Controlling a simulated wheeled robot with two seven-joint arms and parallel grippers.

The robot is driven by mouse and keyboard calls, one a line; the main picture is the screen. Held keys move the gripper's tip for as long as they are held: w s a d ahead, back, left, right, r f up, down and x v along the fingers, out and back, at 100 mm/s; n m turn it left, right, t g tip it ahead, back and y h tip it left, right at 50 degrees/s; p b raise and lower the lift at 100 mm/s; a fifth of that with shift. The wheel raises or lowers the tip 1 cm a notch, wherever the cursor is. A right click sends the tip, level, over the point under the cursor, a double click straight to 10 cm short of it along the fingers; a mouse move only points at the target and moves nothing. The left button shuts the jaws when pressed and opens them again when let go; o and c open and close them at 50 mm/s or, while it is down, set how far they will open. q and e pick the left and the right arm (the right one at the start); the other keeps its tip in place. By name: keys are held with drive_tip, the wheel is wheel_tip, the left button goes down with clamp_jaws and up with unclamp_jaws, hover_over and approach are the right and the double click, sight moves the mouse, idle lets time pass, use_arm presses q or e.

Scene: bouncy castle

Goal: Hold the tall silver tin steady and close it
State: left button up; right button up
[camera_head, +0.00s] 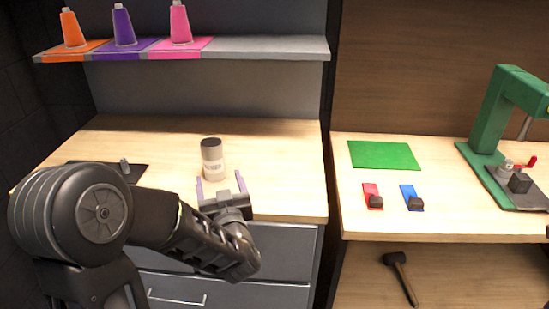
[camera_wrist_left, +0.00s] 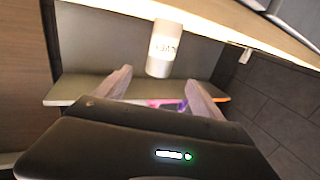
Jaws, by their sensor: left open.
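The tall silver tin (camera_head: 212,160) stands upright on the left wooden worktop, with a pale label on its lower part and a darker top. It also shows in the left wrist view (camera_wrist_left: 165,48), beyond the fingers. My left gripper (camera_head: 220,188) is open just in front of the tin, its two purple-grey fingers spread and pointing toward it. In the left wrist view the fingers (camera_wrist_left: 156,85) show with a gap between them and nothing held. Whether the tin's lid is fully shut is too small to tell. My right gripper is not in view.
A dark mat (camera_head: 135,172) with a small grey piece lies left of the tin, partly behind my arm. Orange, purple and pink cones stand on the shelf (camera_head: 260,47) above. The right bench holds a green mat (camera_head: 384,155), red and blue clamps and a green press (camera_head: 492,115).

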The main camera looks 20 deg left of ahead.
sight(213, 156)
use_arm(q)
drive_tip(key=x, duration=0.6)
drive_tip(key=shift+w+a+p, duration=0.2)
drive_tip(key=shift+p, duration=0.15)
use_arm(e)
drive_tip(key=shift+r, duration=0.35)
use_arm(q)
drive_tip(key=shift+p+x, duration=0.55)
drive_tip(key=shift+x, duration=2.05)
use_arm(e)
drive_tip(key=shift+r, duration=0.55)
use_arm(q)
drive_tip(key=shift+r, duration=0.15)
drive_tip(key=c, duration=1.6)
drive_tip(key=shift+o, duration=0.2)
drive_tip(key=shift+r, duration=0.15)
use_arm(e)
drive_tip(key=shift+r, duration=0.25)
use_arm(q)
wheel_tip(213, 156, up, 10)
